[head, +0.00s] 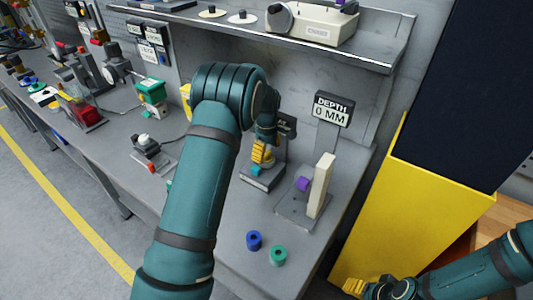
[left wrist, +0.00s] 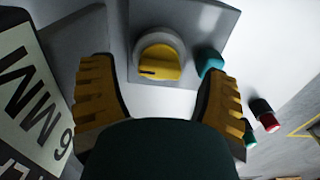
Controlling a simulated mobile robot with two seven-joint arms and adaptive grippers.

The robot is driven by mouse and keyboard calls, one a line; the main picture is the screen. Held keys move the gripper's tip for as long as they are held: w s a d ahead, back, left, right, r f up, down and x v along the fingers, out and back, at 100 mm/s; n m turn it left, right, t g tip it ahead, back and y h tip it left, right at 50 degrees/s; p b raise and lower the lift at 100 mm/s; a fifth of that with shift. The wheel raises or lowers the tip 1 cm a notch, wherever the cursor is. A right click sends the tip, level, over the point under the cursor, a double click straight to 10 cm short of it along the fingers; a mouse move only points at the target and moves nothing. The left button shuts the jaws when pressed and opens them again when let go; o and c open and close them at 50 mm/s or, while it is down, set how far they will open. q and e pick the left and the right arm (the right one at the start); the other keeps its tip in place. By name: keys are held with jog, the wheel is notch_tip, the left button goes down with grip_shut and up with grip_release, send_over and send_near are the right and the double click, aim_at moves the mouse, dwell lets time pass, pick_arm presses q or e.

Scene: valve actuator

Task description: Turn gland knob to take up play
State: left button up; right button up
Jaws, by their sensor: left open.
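A round yellow knob (left wrist: 160,62) with a dark index line sits in a grey collar on a grey housing in the left wrist view. A small teal knob (left wrist: 209,62) is beside it, and also shows in the head view (head: 257,170). My left gripper (left wrist: 158,82) is open, its yellow fingers apart on either side of the yellow knob's line, with nothing between them. In the head view my left gripper (head: 262,154) is just above this small unit (head: 262,183) and hides much of it. My right gripper (head: 366,288) is low at the right, away from the unit; its fingers are unclear.
A pale upright post with a purple knob (head: 303,184) stands to the right, below a "DEPTH 0 MM" sign (head: 332,109). A shelf (head: 370,57) overhangs behind. A yellow cabinet (head: 400,220) stands right.

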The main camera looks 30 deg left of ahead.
pick_arm(q)
jog(key=shift+f, duration=0.55)
jog(key=c, duration=1.2)
